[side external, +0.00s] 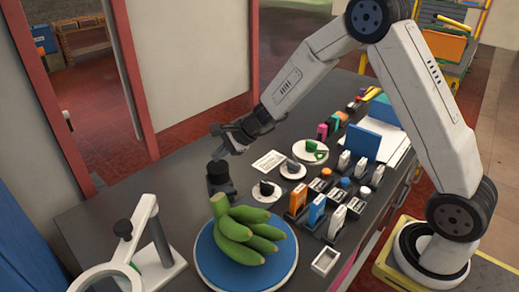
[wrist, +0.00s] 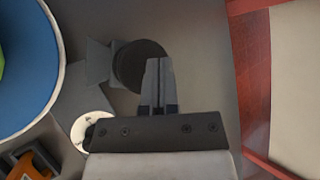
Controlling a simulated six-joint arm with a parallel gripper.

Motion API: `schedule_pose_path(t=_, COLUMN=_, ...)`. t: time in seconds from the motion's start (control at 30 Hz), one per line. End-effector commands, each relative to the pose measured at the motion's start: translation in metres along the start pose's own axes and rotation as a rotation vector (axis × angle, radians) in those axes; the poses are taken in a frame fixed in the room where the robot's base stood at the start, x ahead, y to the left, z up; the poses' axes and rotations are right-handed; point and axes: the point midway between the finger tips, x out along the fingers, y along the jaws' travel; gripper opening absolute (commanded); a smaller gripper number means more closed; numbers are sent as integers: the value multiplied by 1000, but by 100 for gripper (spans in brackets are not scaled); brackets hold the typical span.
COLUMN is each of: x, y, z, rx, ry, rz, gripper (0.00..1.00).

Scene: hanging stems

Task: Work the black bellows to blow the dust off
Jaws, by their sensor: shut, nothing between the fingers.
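The black bellows (side external: 220,180) stands upright on the dark table behind the blue plate. In the wrist view its round dark top (wrist: 136,68) shows just left of my fingertips, and its right edge is partly covered by them. My gripper (side external: 222,142) is above the bellows, with its fingers together and nothing between them. In the wrist view my gripper (wrist: 158,66) shows the two fingers side by side over the bellows' edge. I cannot tell whether they touch it. I cannot make out any dust.
Green bananas (side external: 245,232) lie on the blue plate (side external: 212,272) in front of the bellows. A white stand with a ring lens (side external: 158,262) is at the left. White discs, small boxes and a blue panel (side external: 365,141) crowd the right. A red-framed wall is behind.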

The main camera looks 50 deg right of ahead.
Motion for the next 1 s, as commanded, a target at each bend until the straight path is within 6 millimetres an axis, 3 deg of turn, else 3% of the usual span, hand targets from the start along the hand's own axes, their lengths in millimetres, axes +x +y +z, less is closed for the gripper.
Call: schedule_pose_path(t=1.0, x=7, y=5, z=-5, rx=1, ry=0, rz=0, gripper=0)
